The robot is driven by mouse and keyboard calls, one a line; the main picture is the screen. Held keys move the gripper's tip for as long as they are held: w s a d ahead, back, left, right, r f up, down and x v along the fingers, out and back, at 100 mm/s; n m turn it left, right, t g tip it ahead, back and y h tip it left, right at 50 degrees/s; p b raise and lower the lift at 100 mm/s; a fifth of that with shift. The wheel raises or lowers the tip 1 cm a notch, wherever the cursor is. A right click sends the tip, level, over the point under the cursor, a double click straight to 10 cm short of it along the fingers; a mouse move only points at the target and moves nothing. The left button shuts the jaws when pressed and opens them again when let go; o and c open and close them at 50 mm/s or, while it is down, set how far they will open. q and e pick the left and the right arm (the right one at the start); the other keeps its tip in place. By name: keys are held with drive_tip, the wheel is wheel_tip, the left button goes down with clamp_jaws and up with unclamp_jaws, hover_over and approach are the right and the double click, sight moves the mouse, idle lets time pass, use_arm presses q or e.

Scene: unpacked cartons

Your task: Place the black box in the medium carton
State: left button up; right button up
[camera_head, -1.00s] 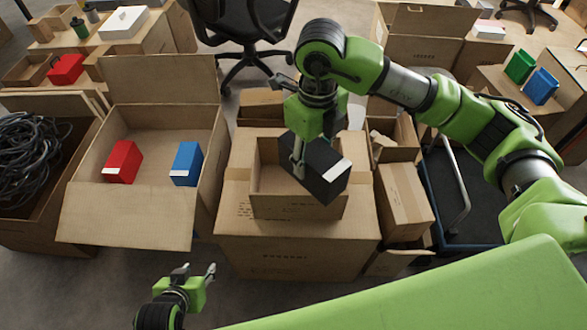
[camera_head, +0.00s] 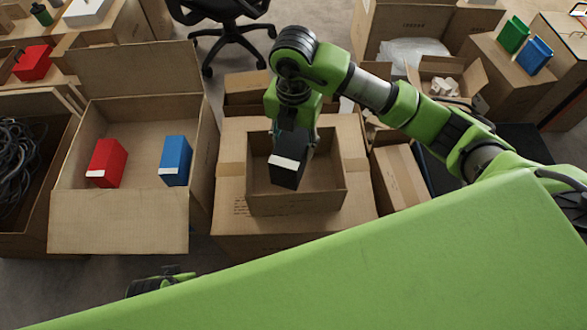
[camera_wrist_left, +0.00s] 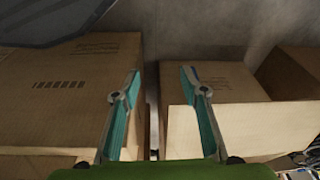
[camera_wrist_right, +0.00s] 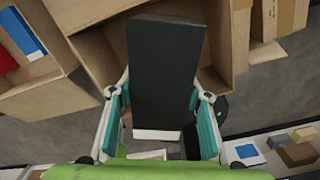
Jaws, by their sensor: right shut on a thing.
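The right wrist view shows the black box (camera_wrist_right: 165,70) between the fingers of the right gripper (camera_wrist_right: 163,105). A larger open carton (camera_head: 120,220) stands to the left. I cannot tell for sure which carton is the medium one. My left gripper (camera_wrist_left: 160,80) is open and empty, facing carton sides; it is partly hidden in the head view.
A red box (camera_head: 106,160) and a blue box (camera_head: 175,158) stand in the left carton. A box of cables (camera_head: 20,150) is at far left. More cartons (camera_head: 398,180) crowd the right. An office chair (camera_head: 222,35) is behind.

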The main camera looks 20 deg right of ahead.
wheel_tip(320, 180, down, 6)
drive_tip(key=shift+r+b, duration=0.2)
drive_tip(key=shift+b, duration=0.25)
wheel_tip(320, 180, down, 5)
drive_tip(key=shift+r+b, duration=0.2)
drive_tip(key=shift+b, duration=0.3)
use_arm(q)
wheel_tip(320, 180, up, 8)
drive_tip(key=shift+s+a, duration=0.15)
drive_tip(key=shift+s, duration=0.15)
use_arm(e)
drive_tip(key=shift+f, duration=0.2)
drive_tip(key=shift+f, duration=0.1)
drive_tip(key=o, duration=1.5)
use_arm(q)
drive_tip(key=shift+r, duration=0.15)
